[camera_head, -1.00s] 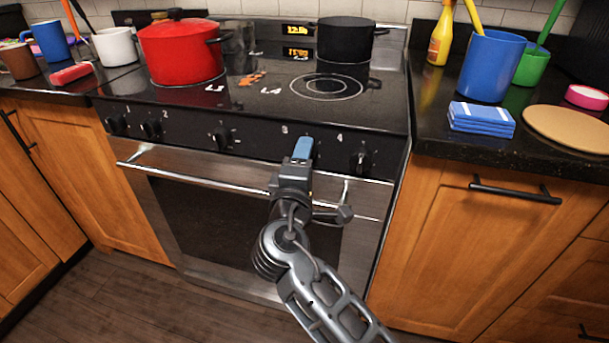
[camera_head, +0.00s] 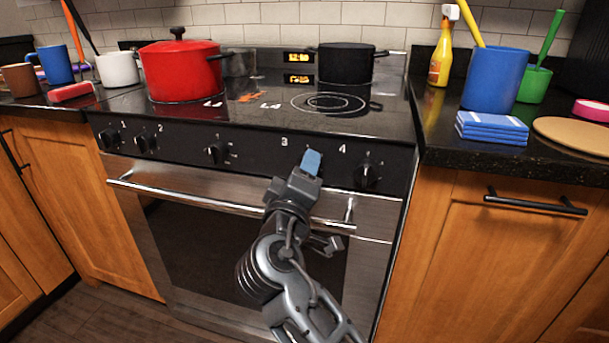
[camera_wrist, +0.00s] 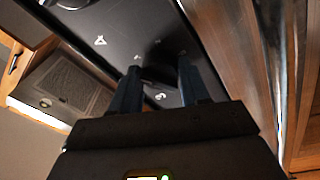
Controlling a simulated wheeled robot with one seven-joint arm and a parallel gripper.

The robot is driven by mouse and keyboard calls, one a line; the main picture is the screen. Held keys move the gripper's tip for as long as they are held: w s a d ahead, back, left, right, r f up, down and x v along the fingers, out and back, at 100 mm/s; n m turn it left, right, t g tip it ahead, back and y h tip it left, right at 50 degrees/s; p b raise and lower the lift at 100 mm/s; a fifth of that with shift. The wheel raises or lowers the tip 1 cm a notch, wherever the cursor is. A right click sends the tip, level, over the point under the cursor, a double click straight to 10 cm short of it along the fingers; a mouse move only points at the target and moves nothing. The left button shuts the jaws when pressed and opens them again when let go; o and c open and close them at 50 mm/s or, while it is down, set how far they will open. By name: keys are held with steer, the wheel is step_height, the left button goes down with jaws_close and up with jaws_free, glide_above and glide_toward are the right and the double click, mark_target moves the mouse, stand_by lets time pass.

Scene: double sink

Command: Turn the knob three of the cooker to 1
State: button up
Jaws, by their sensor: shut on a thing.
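The cooker (camera_head: 255,160) has a black front panel with a row of dark knobs. Knob four (camera_head: 367,175) shows beside the label 4. Knob three, by the label 3, is hidden behind my gripper (camera_head: 311,160) in the head view. My blue fingers reach the panel between labels 3 and 4. In the wrist view my gripper (camera_wrist: 157,90) has its two fingers on either side of the dark knob three (camera_wrist: 155,74), with the labels 4 and 3 nearby. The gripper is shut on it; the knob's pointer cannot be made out.
The oven handle (camera_head: 220,200) runs below the panel, under my wrist. A red pot (camera_head: 182,72) and a black pot (camera_head: 346,65) stand on the hob. Blue sponges (camera_head: 490,128) and a blue cup (camera_head: 495,78) are on the right counter.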

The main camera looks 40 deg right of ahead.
steer(key=o, duration=1.1)
steer(key=shift+c, duration=0.2)
steer(key=v, duration=0.7)
steer(key=shift+s+a, duration=0.25)
steer(key=shift+a, duration=0.1)
steer(key=shift+f, duration=0.1)
